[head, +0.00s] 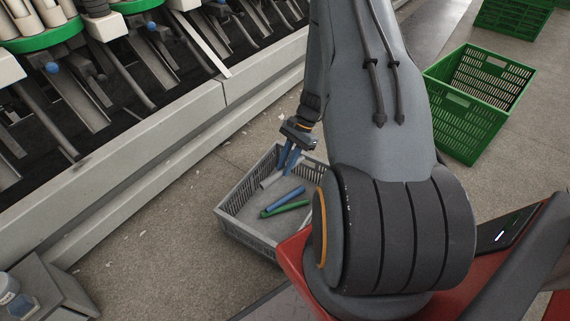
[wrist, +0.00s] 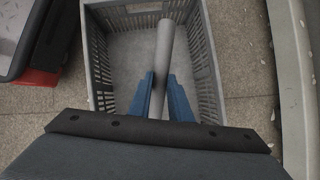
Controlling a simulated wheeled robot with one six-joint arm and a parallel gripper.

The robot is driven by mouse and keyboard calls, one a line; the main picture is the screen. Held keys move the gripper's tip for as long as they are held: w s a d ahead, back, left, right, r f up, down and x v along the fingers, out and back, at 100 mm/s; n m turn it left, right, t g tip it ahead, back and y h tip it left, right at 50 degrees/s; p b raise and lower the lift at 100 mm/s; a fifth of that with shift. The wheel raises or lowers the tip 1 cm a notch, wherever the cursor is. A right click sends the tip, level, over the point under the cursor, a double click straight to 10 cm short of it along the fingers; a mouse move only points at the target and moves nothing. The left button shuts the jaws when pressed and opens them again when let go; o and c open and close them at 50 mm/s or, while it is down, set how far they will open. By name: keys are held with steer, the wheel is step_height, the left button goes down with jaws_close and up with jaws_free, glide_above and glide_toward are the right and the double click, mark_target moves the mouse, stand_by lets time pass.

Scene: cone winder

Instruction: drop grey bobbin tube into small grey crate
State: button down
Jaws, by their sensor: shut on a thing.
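My gripper (head: 284,166) is over the small grey crate (head: 244,235), its blue fingers pointing down into it. In the wrist view my gripper (wrist: 163,84) is shut on the grey bobbin tube (wrist: 164,45), which sticks out past the fingers over the crate's inside. The grey tube (head: 271,179) also shows at the fingertips in the head view, tilted. The crate (wrist: 205,62) surrounds the tube in the wrist view. I cannot tell how high the tube is above the crate floor.
A blue tube (head: 284,199) and a green tube (head: 285,209) lie in the small crate. A green crate (head: 466,123) stands on the floor at the right. The winder's pale base (head: 185,120) runs along the left. Bare floor (head: 150,235) lies between.

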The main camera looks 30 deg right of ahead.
step_height(320, 180, down, 6)
steer(key=b, duration=0.4)
steer(key=shift+r+b, duration=0.1)
steer(key=shift+b, duration=0.2)
steer(key=c, duration=1.6)
jaws_free()
steer(key=shift+o, duration=0.2)
steer(key=p+v, duration=0.2)
steer(key=v, duration=0.5)
steer(key=shift+d+r+p, duration=0.15)
steer(key=shift+r+p, duration=0.15)
steer(key=shift+r, duration=0.1)
steer(key=shift+w, duration=0.1)
